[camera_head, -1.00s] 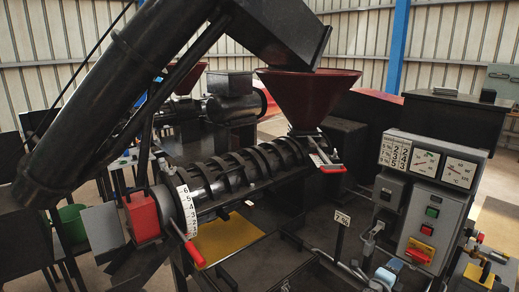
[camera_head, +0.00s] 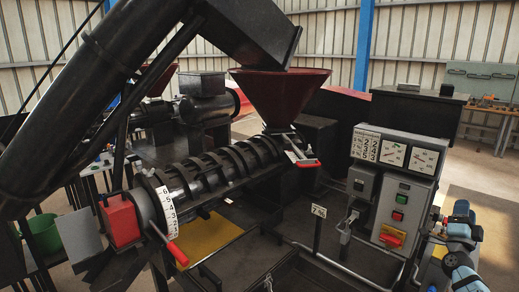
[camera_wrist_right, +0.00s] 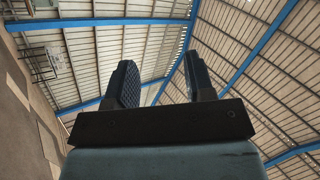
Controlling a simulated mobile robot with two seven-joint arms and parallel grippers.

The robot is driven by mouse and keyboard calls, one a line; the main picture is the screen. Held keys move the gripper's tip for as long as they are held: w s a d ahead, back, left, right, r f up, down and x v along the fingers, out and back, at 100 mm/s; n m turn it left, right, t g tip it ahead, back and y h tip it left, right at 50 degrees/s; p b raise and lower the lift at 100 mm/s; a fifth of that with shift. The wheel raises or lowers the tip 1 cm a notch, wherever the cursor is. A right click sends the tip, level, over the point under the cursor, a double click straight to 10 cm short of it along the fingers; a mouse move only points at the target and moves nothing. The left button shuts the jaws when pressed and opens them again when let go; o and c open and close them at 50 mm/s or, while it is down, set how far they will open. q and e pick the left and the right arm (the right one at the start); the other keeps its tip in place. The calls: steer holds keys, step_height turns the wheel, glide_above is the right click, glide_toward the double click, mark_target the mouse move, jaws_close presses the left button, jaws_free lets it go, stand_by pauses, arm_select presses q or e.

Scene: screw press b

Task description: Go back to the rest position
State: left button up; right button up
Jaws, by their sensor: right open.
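My right gripper (camera_head: 461,208) is at the right edge of the head view, beside the control box, on my blue and black arm. In the right wrist view the right gripper (camera_wrist_right: 158,72) points up at the roof. Its two dark fingers stand apart with nothing between them. The screw press (camera_head: 215,180) lies across the middle of the head view, with a dark red hopper (camera_head: 280,95) above its far end. A red-handled lever (camera_head: 175,252) is at its near end, beside a number scale (camera_head: 166,208). My left gripper is not in view.
A grey control box (camera_head: 400,195) with dials and buttons stands close left of my right arm. A workbench (camera_head: 490,105) is at the back right. A green bucket (camera_head: 43,233) is at the left. Open floor (camera_head: 490,180) shows behind the right arm.

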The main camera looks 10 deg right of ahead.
steer(key=s+d+r+n+t+y, duration=0.1)
steer(key=s+r+n+t+y, duration=0.2)
steer(key=r+n+t+y, duration=0.65)
steer(key=w+a+f+n+g+y, duration=0.2)
steer(key=w+f+n+g+y, duration=0.35)
steer(key=n, duration=0.85)
steer(key=s+d+f+n+g+h, duration=0.1)
steer(key=d+f+n+g+h, duration=0.25)
steer(key=g, duration=0.25)
steer(key=s+a+f+g+y, duration=0.1)
steer(key=s+a+f, duration=0.2)
steer(key=a+f, duration=0.5)
steer(key=s+a+f+g+y, duration=0.1)
steer(key=s+a+f+y, duration=0.3)
steer(key=f, duration=0.6)
steer(key=s+a+f+m+g, duration=0.1)
steer(key=s+a+f, duration=0.55)
steer(key=a, duration=0.25)
steer(key=s+a+f+g, duration=0.1)
steer(key=s+a+f, duration=0.5)
steer(key=a, duration=0.4)
steer(key=s+a+f+m+g+y, duration=0.1)
steer(key=s+a+f+m+y, duration=0.2)
steer(key=s+a, duration=1.2)
steer(key=a, duration=0.3)
steer(key=shift+s+g, duration=0.2)
steer(key=shift+g, duration=0.2)
